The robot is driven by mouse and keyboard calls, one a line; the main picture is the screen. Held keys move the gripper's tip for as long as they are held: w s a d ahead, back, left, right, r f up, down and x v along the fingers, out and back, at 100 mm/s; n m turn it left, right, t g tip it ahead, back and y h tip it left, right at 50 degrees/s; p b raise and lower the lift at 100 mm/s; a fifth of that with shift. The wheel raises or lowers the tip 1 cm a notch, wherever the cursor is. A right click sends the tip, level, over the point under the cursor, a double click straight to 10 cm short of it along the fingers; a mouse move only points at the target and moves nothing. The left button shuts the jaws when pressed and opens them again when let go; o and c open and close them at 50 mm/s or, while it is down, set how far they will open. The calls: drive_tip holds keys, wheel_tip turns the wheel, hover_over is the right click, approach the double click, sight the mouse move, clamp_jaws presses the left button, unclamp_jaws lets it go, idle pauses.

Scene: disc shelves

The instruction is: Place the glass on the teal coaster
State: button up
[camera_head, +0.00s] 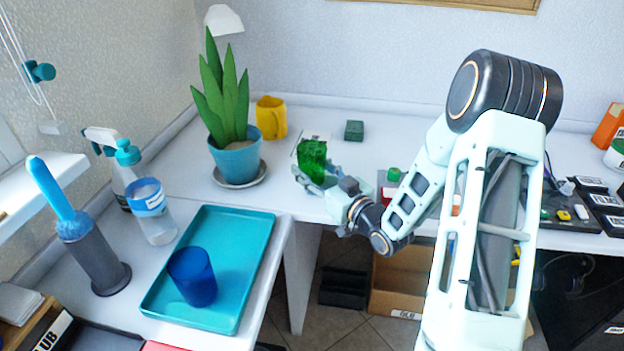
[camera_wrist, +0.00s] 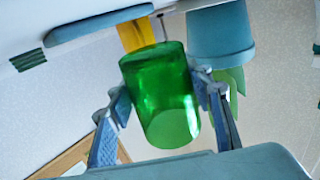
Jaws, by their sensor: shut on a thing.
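The green glass (camera_head: 312,158) is between the fingers of my gripper (camera_head: 318,176), above the white table near its front edge. In the wrist view my gripper (camera_wrist: 162,92) is shut on the glass (camera_wrist: 158,75), with one finger on each side. That view is turned over. A flat, rounded teal piece, which looks like the teal coaster (camera_wrist: 100,24), shows on the table at its upper left, apart from the glass. In the head view the coaster is hard to tell from my gripper parts.
A potted plant (camera_head: 236,160) on a saucer and a yellow mug (camera_head: 271,117) stand left of and behind the glass. A dark green block (camera_head: 354,130) lies behind. A teal tray (camera_head: 235,240) holds a blue cup (camera_head: 192,277). A gap separates the two tables.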

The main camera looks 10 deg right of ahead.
sight(312, 178)
drive_tip(key=shift+f, duration=1.35)
drive_tip(key=shift+f+b, duration=0.2)
drive_tip(key=shift+b, duration=0.25)
drive_tip(key=o, duration=1.3)
drive_tip(key=shift+o, duration=0.2)
drive_tip(key=shift+r, duration=0.15)
drive_tip(key=p+v, duration=0.1)
drive_tip(key=v, duration=1.1)
drive_tip(key=shift+r, duration=0.1)
